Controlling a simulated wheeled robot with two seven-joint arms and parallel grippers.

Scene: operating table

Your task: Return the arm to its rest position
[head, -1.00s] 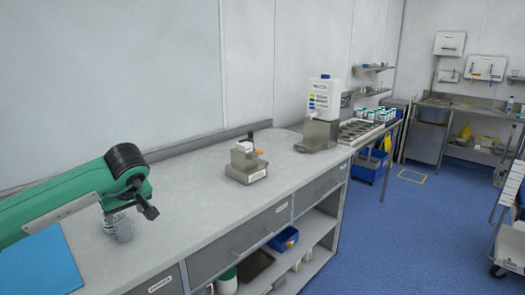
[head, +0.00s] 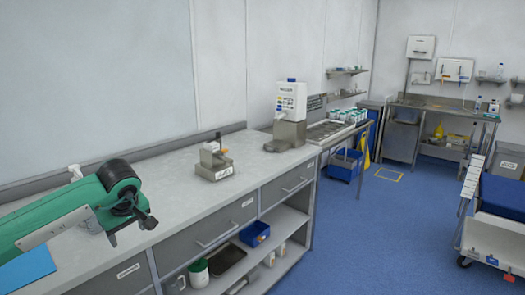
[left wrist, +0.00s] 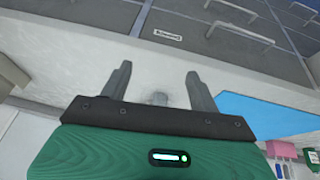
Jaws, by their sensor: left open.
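My left arm, green with a black wrist, comes in from the left of the head view. Its gripper (head: 147,222) hangs over the front left part of the grey counter (head: 180,190). In the left wrist view the gripper (left wrist: 157,75) shows two dark fingers spread apart, with nothing held between them. The counter's pale top and drawer fronts lie beyond the fingers. My right gripper is not in view.
A blue sheet (head: 27,270) lies at the lower left, close to my arm. A small metal device (head: 215,162) and a white-topped dispenser (head: 290,105) stand further along the counter. Open blue floor (head: 370,240) lies to the right. A trolley (head: 490,240) stands at the right edge.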

